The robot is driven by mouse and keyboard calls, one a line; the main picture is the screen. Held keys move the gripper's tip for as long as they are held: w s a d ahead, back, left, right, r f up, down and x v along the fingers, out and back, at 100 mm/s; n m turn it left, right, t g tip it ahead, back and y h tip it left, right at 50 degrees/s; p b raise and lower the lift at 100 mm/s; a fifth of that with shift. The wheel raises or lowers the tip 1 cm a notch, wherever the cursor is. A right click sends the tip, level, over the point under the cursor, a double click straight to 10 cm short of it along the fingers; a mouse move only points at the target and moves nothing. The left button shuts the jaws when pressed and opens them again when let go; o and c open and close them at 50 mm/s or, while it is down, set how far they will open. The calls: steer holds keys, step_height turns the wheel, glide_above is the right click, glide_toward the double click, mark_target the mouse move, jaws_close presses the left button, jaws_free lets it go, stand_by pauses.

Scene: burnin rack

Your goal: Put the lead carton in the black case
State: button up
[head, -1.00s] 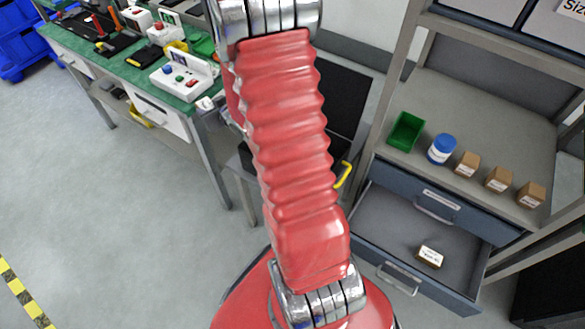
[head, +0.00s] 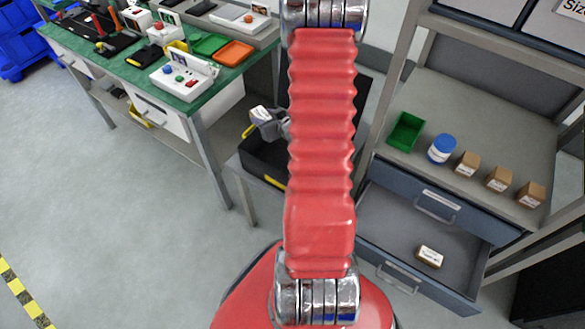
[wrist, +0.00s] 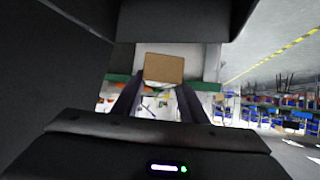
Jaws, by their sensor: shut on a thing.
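My gripper (head: 266,118) is shut on a small carton (head: 260,112), which shows a white face in the head view. In the wrist view the carton (wrist: 163,69) is a plain brown block between the fingertips (wrist: 155,92). Its label cannot be read. The black case (head: 258,163) stands on a grey bench left of the shelf unit, with yellow latches. My red arm hides its middle. The gripper and carton appear over the case's left back part in the head view; their height above it cannot be told.
The open drawer (head: 385,231) at the right holds another labelled carton (head: 430,256). The shelf above carries a green bin (head: 406,131), a blue-lidded jar (head: 441,149) and several brown cartons (head: 499,179). A green workbench (head: 130,68) with devices and an orange tray (head: 233,53) stands left.

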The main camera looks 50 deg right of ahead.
steer(key=shift+s+d+f, duration=0.3)
steer(key=shift+s+d, duration=0.05)
steer(key=shift+s, duration=0.2)
steer(key=shift+s+d+f, duration=0.25)
steer(key=shift+s+d, duration=0.1)
steer(key=shift+s, duration=0.15)
steer(key=shift+f, duration=2.9)
steer(key=shift+f, duration=2.1)
steer(key=shift+f, duration=0.6)
steer(key=o, duration=1.1)
steer(key=shift+c, duration=0.2)
steer(key=shift+r, duration=0.1)
